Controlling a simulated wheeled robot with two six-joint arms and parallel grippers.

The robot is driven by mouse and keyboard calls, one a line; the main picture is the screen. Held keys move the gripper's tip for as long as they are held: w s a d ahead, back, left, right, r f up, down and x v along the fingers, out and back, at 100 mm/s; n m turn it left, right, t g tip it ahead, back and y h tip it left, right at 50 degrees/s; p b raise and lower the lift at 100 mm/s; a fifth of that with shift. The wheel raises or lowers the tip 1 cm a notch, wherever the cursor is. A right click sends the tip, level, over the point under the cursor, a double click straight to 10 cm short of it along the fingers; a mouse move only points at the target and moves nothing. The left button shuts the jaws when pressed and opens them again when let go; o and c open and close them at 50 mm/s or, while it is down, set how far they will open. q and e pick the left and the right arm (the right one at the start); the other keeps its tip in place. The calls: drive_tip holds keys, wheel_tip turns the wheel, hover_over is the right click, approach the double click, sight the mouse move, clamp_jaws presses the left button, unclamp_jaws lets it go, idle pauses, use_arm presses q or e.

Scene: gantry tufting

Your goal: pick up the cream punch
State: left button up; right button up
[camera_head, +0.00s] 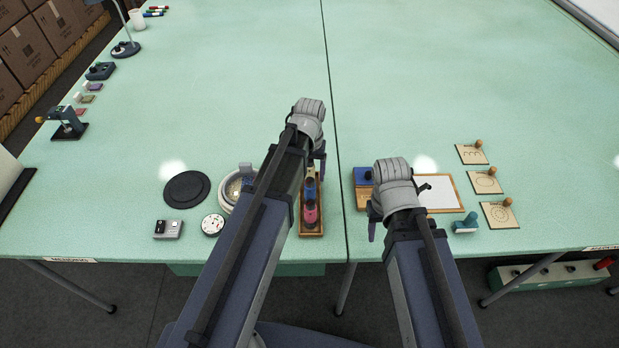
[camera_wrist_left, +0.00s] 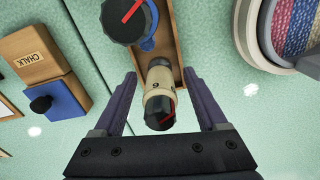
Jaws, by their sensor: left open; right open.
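The cream punch (camera_wrist_left: 158,84), with a black knob bearing a red mark, stands at the end of a wooden tray (camera_wrist_left: 180,45) in the left wrist view. My left gripper (camera_wrist_left: 160,74) is open, with one finger on each side of the punch and gaps between. In the head view my left gripper (camera_head: 318,160) is over the far end of the tray (camera_head: 312,233) and hides the cream punch. A blue punch (camera_head: 310,188) and a red punch (camera_head: 310,214) stand nearer in that tray. My right gripper (camera_head: 373,218) is open, apart from the tray, to its right.
A yarn bowl (camera_wrist_left: 270,35) is close to the tray on one side. A chalk box (camera_wrist_left: 35,58) with a blue eraser (camera_wrist_left: 55,103) is on the other. Stamp boards (camera_head: 485,182) lie at the right.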

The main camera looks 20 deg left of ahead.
use_arm(q)
drive_tip(key=shift+r, duration=0.1)
drive_tip(key=shift+c, duration=0.2)
clamp_jaws()
